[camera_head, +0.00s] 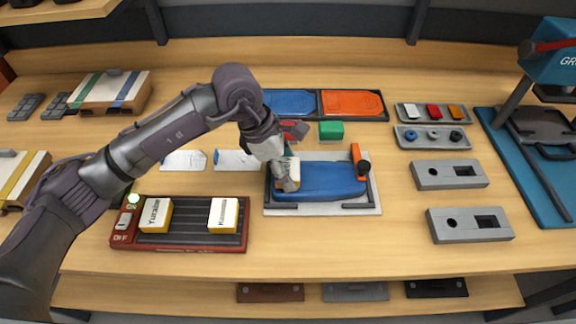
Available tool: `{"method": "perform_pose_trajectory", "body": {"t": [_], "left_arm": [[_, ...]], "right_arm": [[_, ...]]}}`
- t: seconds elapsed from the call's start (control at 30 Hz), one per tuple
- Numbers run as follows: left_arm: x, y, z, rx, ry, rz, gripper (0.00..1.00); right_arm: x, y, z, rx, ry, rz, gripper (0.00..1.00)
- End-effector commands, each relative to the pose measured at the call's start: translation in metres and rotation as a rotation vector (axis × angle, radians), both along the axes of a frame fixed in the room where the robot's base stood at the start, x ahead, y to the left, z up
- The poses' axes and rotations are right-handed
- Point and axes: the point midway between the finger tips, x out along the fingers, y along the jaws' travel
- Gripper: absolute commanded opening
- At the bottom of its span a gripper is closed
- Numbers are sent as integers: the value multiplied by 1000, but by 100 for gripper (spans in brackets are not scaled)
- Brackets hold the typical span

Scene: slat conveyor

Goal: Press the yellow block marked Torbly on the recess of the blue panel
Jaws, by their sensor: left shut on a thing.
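The blue panel (335,182) lies on a pale base plate with dark corner brackets near the middle of the bench. My left gripper (286,180) is over the panel's left end, pointing down, and is shut on a yellow block (295,170) with a white face. The gripper hides part of the block, and its marking cannot be read. The panel's left end is largely hidden, so I cannot tell whether the block touches the recess. My right gripper is not in view.
A red-framed slat conveyor (190,242) with a lit green lamp carries two yellow-and-white blocks (155,215) (223,215). An orange-and-black tool (359,160) stands at the panel's right. A green block (331,130) lies behind it. Grey plates (450,174) lie farther right.

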Motion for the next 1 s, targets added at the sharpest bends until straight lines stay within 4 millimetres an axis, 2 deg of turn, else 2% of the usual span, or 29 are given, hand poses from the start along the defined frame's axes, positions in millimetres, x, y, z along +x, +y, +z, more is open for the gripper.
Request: {"method": "perform_pose_trajectory", "body": {"t": [0.2, 1.0], "left_arm": [[2, 0, 21, -4, -8, 1, 38], [2, -1, 77, -8, -10, 1, 38]], "right_arm": [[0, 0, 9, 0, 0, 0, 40], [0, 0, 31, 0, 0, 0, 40]]}}
